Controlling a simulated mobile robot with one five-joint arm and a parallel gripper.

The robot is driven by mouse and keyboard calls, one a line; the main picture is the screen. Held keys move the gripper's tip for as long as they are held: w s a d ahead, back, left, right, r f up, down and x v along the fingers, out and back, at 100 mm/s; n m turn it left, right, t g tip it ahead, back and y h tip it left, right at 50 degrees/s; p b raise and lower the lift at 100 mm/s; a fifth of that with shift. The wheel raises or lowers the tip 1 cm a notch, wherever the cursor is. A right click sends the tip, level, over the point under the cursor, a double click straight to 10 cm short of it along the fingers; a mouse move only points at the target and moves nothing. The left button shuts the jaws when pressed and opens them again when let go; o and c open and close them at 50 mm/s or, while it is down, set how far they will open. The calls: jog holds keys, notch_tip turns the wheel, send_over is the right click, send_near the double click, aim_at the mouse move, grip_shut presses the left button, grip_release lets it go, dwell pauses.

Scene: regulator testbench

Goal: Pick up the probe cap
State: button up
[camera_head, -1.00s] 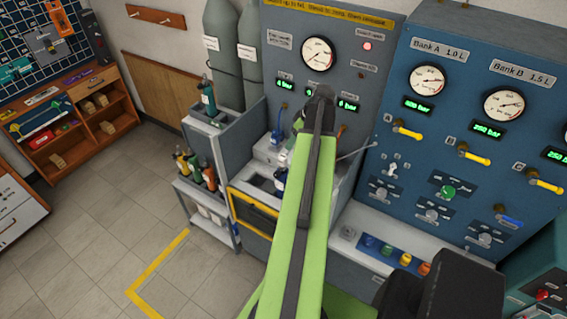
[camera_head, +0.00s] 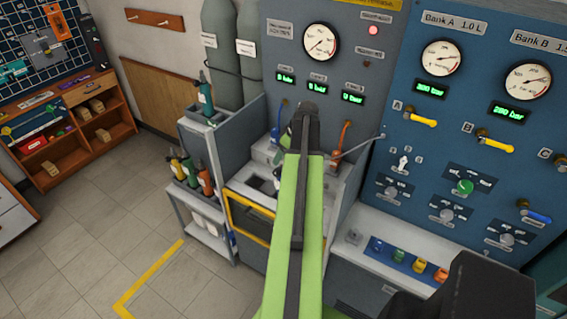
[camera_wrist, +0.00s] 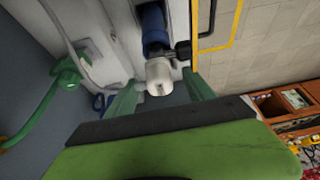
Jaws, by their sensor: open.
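In the wrist view a pale, rounded cylindrical piece (camera_wrist: 160,76), apparently the probe cap, sits on the end of a blue body with a black side fitting (camera_wrist: 181,52). My gripper (camera_wrist: 160,92) is open, with one green finger on each side of the pale piece. Gaps show between the fingers and the piece; I cannot tell how far along it the fingertips reach. In the head view my arm's dark end (camera_head: 305,120) is over the grey bench bay, and it hides the cap and most of my fingers.
A green hooked hose (camera_wrist: 62,78) is left of the gripper in the wrist view. An orange-handled hose (camera_head: 341,138) and a thin rod (camera_head: 360,146) stand right of my arm. A yellow-framed drawer (camera_head: 248,217) is below. Bottles (camera_head: 205,179) stand on a cart at left.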

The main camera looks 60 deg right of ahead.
grip_shut()
dwell(0.4)
jog(key=shift+r+p, duration=0.6)
jog(key=shift+p, duration=0.15)
notch_tip(320, 180, up, 4)
jog(key=p, duration=0.4)
jog(key=s+r+p, duration=0.6)
jog(key=s, duration=0.5)
jog(key=shift+s+d, duration=0.3)
jog(key=shift+d, duration=0.15)
